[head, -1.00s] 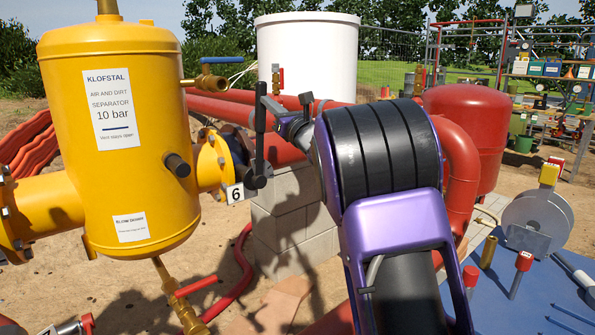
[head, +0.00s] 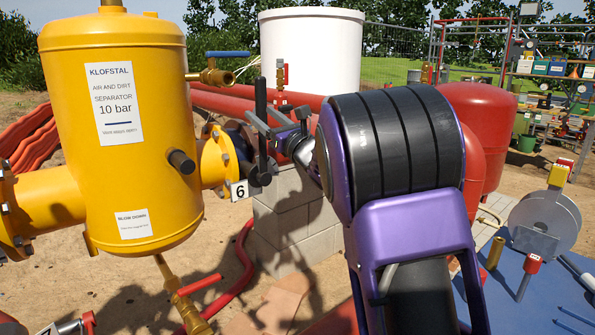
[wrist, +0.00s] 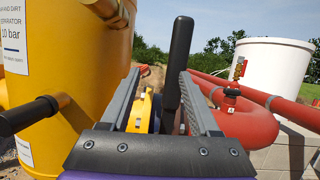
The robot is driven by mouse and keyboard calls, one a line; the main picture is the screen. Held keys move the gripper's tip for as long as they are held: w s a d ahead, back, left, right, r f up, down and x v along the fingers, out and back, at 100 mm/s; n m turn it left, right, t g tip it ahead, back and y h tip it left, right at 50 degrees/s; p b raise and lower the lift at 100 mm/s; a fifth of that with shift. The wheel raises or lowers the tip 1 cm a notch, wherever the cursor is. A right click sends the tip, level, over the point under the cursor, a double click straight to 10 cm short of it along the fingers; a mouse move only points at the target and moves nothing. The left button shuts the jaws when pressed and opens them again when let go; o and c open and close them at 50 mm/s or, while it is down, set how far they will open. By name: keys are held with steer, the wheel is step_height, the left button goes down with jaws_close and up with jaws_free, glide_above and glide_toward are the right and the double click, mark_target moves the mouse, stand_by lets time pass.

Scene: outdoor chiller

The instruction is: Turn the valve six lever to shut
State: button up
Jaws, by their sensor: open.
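The valve six lever (head: 261,98) is a long black handle standing upright beside the yellow separator, above the white "6" tag (head: 239,190). It also shows in the wrist view (wrist: 179,60), rising between my two fingers and nearer the right one. My gripper (head: 262,122) is open at the lever's middle, with its fingers on either side; it fills the lower middle of the wrist view (wrist: 160,100). Contact between a finger and the lever cannot be told. The valve body behind the lever is partly hidden.
The yellow separator (head: 165,85) stands close on the left, with a black stub (head: 181,161) sticking out. A blue-handled brass valve (head: 215,76) is above. Red pipes (head: 225,101) and grey blocks (head: 290,215) lie behind. A blue table (head: 520,290) is at right.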

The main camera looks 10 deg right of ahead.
steer(key=shift+s+d+f, duration=0.2)
steer(key=shift+s+d, duration=1.05)
steer(key=shift+s, duration=0.05)
steer(key=shift+s+d, duration=0.1)
